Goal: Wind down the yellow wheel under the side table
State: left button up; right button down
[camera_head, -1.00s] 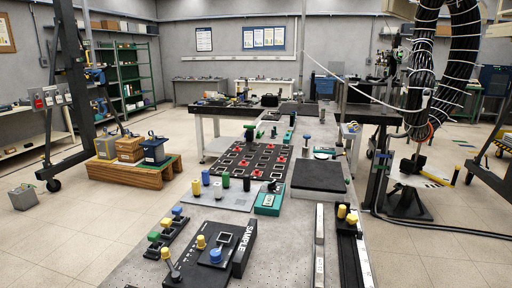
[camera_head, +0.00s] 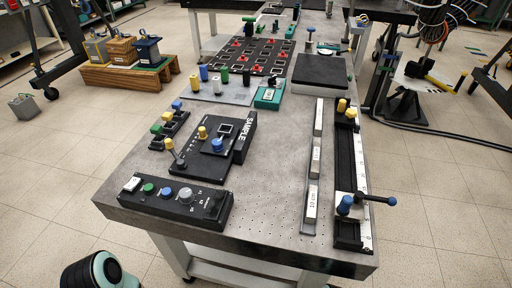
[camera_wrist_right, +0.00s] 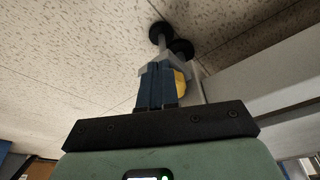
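In the right wrist view my right gripper (camera_wrist_right: 160,70) has its two dark blue fingers close together, with only a thin seam between them. A rounded yellow part (camera_wrist_right: 182,84), which may be the yellow wheel, shows just right of the fingers and is partly hidden by them. I cannot tell whether they touch. Two black round parts (camera_wrist_right: 160,32) on short pale stems lie beyond the fingertips. A light grey beam (camera_wrist_right: 260,72) runs along the right.
A long grey bench (camera_head: 270,160) fills the middle of the head view, with a black SAMPLE unit (camera_head: 215,150), a knob box (camera_head: 175,203) and a rail with a blue handle (camera_head: 372,199) on it. Pale legs stand beneath. Floor (camera_head: 455,200) is open at right; a cable crosses it.

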pick_arm(q)
notch_tip(320, 180, up, 5)
jog(key=p, duration=0.4)
jog(key=shift+f, duration=0.1)
pick_arm(e)
notch_tip(320, 180, up, 6)
jog(key=shift+s+a, duration=0.15)
jog(key=shift+s, duration=0.05)
